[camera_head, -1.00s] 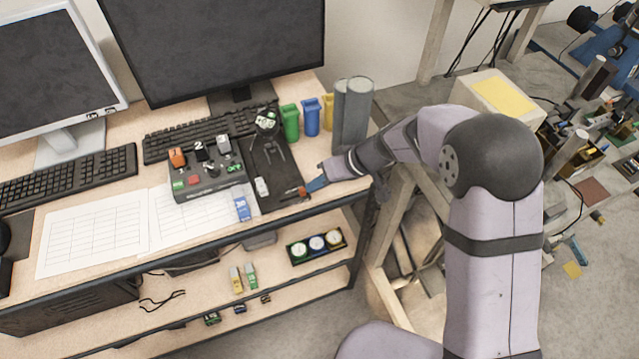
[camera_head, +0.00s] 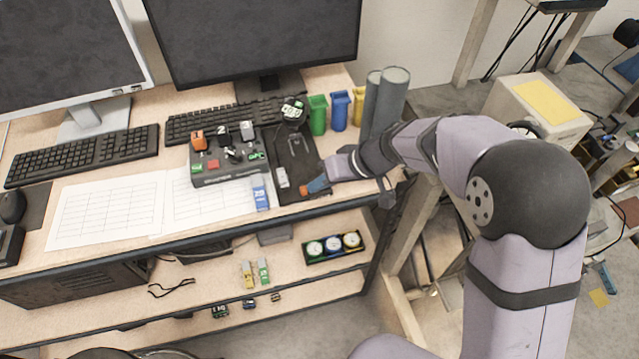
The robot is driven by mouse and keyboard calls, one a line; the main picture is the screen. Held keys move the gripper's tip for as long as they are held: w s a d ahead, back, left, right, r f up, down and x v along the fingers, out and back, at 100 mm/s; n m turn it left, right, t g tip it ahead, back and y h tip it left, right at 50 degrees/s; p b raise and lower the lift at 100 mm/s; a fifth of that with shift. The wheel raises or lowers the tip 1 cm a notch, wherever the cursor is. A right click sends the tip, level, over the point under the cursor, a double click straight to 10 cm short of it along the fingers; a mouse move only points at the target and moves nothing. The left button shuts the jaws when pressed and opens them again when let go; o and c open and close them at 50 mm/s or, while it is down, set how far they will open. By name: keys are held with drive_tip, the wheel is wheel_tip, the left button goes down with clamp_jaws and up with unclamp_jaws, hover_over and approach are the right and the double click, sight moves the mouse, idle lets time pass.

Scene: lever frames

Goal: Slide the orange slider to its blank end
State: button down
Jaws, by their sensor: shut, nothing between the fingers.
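A small orange piece (camera_head: 304,190) shows at the front right part of a dark panel (camera_head: 310,157), right at the tip of my gripper. It may be the orange slider or part of my fingertip; I cannot tell at this size. My gripper (camera_head: 316,184) is shut and low over the panel's right side, reaching in from the right, with a blue part behind the orange. A pale piece (camera_head: 282,178) stands on the panel to the left of it. A separate orange block (camera_head: 198,140) stands on the dark control box (camera_head: 225,170). The slider's track and blank end are not clearly visible.
Green (camera_head: 318,115) and blue (camera_head: 340,110) bins and grey cylinders (camera_head: 390,95) stand behind my gripper. A blue-and-white block (camera_head: 260,195) lies left of the panel. A keyboard (camera_head: 240,118) and monitor (camera_head: 255,40) are at the back. Papers (camera_head: 110,212) cover the front left.

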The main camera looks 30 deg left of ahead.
drive_tip(key=shift+w+d, duration=0.3)
drive_tip(key=shift+w+d+f+b, duration=0.1)
drive_tip(key=shift+w+d+b, duration=0.65)
drive_tip(key=shift+w+d, duration=0.4)
drive_tip(key=b+v, duration=0.2)
drive_tip(key=v, duration=0.8)
drive_tip(key=shift+s, duration=0.15)
